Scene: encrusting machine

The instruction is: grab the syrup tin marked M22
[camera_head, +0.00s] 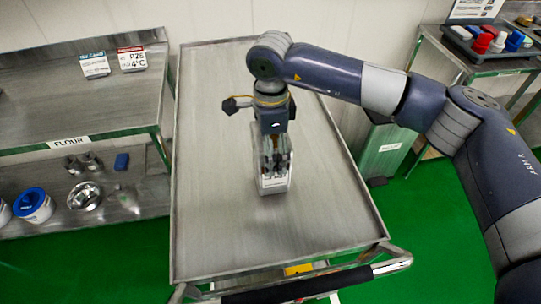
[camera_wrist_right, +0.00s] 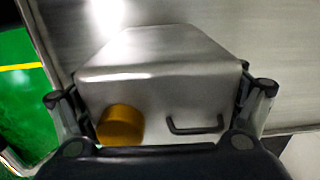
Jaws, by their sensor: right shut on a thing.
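A metal tin (camera_head: 274,184) stands upright on the steel cart top in the head view, with a pale label low on its front. The label's writing is too small to read. In the right wrist view the tin (camera_wrist_right: 155,62) has a yellow-brown cap and a small dark handle on its top. My right gripper (camera_head: 272,160) comes down on it from above and is shut on it, one finger on each side in the right wrist view (camera_wrist_right: 160,105). My left gripper is not in view.
The cart top (camera_head: 225,110) is otherwise bare, with a push handle (camera_head: 300,286) at its front. A shelf unit labelled FLOUR (camera_head: 68,142) stands at left. A tray of coloured caps (camera_head: 490,42) sits on a table at back right.

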